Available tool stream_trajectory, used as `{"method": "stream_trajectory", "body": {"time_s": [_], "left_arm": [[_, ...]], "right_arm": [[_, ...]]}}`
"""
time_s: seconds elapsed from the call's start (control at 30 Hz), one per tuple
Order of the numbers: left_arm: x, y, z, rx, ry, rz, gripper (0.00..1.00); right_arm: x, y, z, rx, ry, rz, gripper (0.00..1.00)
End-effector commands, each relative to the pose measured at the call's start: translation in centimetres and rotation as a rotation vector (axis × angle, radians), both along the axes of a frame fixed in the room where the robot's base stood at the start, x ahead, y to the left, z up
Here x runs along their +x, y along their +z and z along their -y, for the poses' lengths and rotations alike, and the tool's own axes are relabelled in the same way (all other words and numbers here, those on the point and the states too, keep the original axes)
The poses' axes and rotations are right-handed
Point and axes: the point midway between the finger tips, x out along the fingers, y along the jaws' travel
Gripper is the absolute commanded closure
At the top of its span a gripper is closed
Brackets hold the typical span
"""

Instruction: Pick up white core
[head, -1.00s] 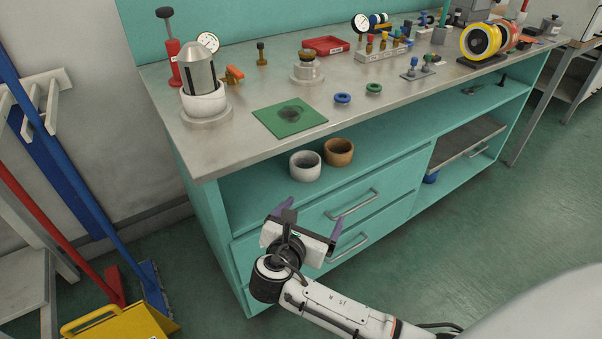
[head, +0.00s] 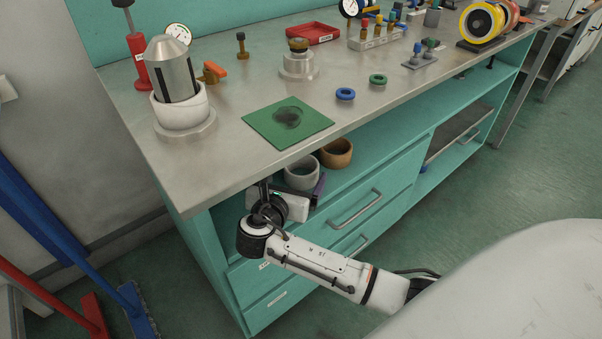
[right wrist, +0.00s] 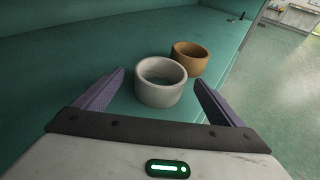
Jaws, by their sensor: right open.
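The white core (head: 301,174) is a short hollow ring standing on the shelf under the bench top. In the right wrist view the white core (right wrist: 160,86) stands upright ahead of my gripper, roughly between the lines of its two fingers. My right gripper (head: 291,193) is at the shelf's front edge, just in front of the core. Its purple fingers, also in the right wrist view (right wrist: 158,90), are spread wide and hold nothing. In the head view the gripper hides the core's lower front. My left gripper is not in view.
A brown core (head: 337,153) stands close behind and right of the white one. The bench top (head: 232,150) overhangs the shelf; a green mat (head: 288,122) lies on it. Drawers with handles (head: 355,209) are below. The shelf left of the white core is clear.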

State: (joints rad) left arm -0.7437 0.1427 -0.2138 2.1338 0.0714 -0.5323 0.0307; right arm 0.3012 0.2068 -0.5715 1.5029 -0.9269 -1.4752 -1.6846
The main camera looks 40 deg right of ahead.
Motion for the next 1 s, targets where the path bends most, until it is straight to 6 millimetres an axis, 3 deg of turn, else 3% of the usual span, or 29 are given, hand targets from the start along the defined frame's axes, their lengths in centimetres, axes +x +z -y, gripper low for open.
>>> {"method": "stream_trajectory", "body": {"time_s": [0.3, 0.53, 0.8, 1.0], "left_arm": [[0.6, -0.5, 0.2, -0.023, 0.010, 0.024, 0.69], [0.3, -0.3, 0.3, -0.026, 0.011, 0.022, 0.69], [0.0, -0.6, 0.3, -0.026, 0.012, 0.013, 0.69], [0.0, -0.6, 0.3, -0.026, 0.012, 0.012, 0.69]], "right_arm": [[2.5, -1.5, 3.4, -0.002, -0.001, 0.000, 0.09], [2.6, -1.4, 3.5, 0.000, 0.001, -0.001, 0.09], [2.6, -1.4, 3.5, 0.000, 0.001, -0.001, 0.54], [2.6, -1.4, 3.5, -0.001, 0.001, 0.001, 0.54]]}}
